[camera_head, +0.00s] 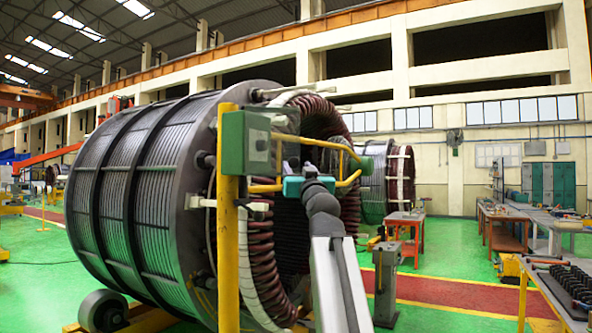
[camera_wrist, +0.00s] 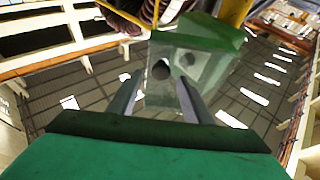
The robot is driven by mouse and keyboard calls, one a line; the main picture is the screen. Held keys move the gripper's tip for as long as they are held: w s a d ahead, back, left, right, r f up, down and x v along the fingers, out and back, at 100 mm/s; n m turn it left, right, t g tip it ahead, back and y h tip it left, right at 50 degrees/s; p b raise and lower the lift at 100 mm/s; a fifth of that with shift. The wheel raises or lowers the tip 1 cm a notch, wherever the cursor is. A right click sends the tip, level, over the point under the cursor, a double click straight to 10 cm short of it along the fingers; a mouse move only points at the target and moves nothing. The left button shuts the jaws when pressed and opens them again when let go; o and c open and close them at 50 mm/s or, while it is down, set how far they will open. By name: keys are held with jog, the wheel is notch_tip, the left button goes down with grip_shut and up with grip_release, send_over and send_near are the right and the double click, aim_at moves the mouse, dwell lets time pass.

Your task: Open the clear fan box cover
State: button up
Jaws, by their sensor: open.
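The fan box (camera_head: 234,140) is green and mounted on a yellow post (camera_head: 229,240) in front of the large stator. Its cover (camera_head: 259,150) is a paler face on the right side with a small dark spot. In the wrist view the cover (camera_wrist: 158,92) is pale and see-through, with dark round shapes on or behind it, and appears closed. My gripper (camera_wrist: 160,82) is open, its two dark fingers apart and pointing at the cover. In the head view my green gripper body is just right of the box; whether the fingertips touch the cover cannot be told.
The stator (camera_head: 140,190) with its brown coils fills the space behind the box. Yellow rails (camera_head: 320,145) run from the post close to my gripper. Workbenches (camera_head: 505,225) stand at the right.

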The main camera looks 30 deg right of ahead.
jog(key=b+v, duration=0.3)
jog(key=v, duration=0.7)
jog(key=shift+s, duration=0.1)
jog(key=shift+c, duration=0.3)
